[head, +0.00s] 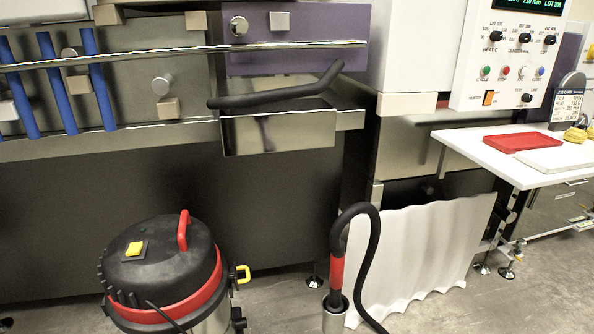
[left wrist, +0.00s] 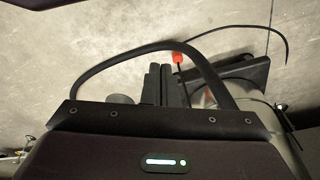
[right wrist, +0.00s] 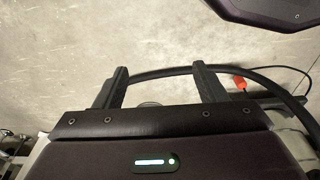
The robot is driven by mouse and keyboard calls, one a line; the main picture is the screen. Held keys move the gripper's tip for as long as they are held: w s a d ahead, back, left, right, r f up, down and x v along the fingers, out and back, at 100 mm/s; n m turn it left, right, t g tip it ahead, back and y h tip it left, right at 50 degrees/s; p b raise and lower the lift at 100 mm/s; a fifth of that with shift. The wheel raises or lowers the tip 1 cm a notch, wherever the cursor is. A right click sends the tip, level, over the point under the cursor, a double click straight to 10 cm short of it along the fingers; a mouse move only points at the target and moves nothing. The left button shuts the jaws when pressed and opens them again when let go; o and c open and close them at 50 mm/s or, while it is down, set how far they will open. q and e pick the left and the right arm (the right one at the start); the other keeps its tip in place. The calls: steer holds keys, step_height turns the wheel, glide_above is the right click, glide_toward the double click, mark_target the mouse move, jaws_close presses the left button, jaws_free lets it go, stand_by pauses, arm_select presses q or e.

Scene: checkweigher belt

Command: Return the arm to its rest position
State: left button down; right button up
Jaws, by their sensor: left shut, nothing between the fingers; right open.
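My arms and grippers do not show in the head view. In the left wrist view my left gripper (left wrist: 159,70) has its two dark fingers side by side and shut, with nothing between them. A dark curved tube passes behind the fingers in both wrist views.
A black and red vacuum cleaner (head: 160,270) stands on the floor, with a hose (head: 373,250) to its right. A machine with a control panel (head: 510,58) is behind. A white table (head: 470,152) with a red tray (head: 522,142) is at right.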

arm_select(q)
steer(key=s+a+f+p, duration=0.2)
steer(key=s+f+p, duration=0.2)
steer(key=s+p, duration=0.3)
steer(key=s+a+f+p, duration=0.3)
steer(key=s+f+p, duration=0.2)
steer(key=s+p, duration=0.3)
steer(key=s, duration=0.4)
steer(key=shift+s+g, duration=0.25)
steer(key=shift+g, duration=0.15)
arm_select(e)
steer(key=s+d+f, duration=0.2)
steer(key=s, duration=0.6)
steer(key=s+d+f, duration=0.2)
steer(key=s+d, duration=0.1)
steer(key=s, duration=0.6)
steer(key=shift+s+f+g, duration=0.2)
steer(key=shift+f+g, duration=0.05)
steer(key=shift+g, duration=0.05)
